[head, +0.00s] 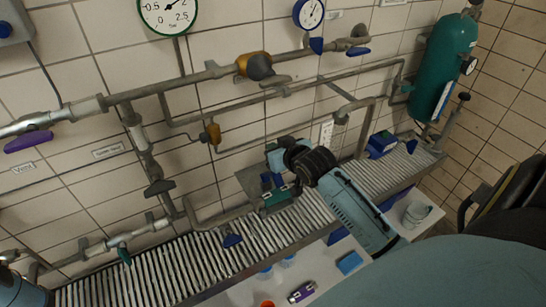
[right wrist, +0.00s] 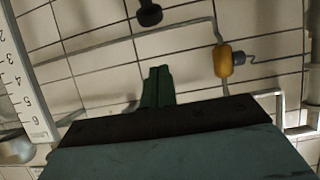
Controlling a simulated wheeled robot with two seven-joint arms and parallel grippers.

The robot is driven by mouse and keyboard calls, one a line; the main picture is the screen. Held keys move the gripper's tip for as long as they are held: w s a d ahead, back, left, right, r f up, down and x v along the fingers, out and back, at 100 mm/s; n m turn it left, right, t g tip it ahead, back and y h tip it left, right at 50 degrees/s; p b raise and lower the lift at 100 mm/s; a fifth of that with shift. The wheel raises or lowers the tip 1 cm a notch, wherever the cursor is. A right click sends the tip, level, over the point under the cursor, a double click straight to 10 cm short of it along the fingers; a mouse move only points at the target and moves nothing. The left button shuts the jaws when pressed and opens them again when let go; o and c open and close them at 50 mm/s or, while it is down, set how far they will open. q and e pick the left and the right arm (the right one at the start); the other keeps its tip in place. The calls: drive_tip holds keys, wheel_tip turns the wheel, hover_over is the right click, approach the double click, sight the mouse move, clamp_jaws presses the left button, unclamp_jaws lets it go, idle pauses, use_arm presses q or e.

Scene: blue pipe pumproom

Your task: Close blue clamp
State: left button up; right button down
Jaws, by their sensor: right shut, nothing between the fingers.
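My right gripper (head: 272,157) is in front of the tiled wall in the head view, above the slatted rack. Its dark green fingers show in the right wrist view (right wrist: 158,86), shut together with nothing between them. Several blue parts could be the clamp, and I cannot tell which it is. A blue lever (head: 231,240) is on the rack, below and left of my right gripper. Blue handles are on the upper pipe (head: 317,45) and at its right end (head: 357,51). My right gripper is apart from all of these. My left gripper is not in view.
A yellow valve (head: 213,133) is on the wall pipe left of my right gripper, and also shows in the right wrist view (right wrist: 222,62). A scale strip (right wrist: 22,80) is at the left there. A green tank (head: 447,65) stands at right. The slatted rack (head: 150,268) runs along the wall.

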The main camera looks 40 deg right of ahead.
sight(270, 175)
drive_tip(key=f, duration=0.2)
drive_tip(key=w+f+p, duration=0.1)
drive_tip(key=f, duration=0.1)
drive_tip(key=shift+f, duration=0.3)
idle(0.4)
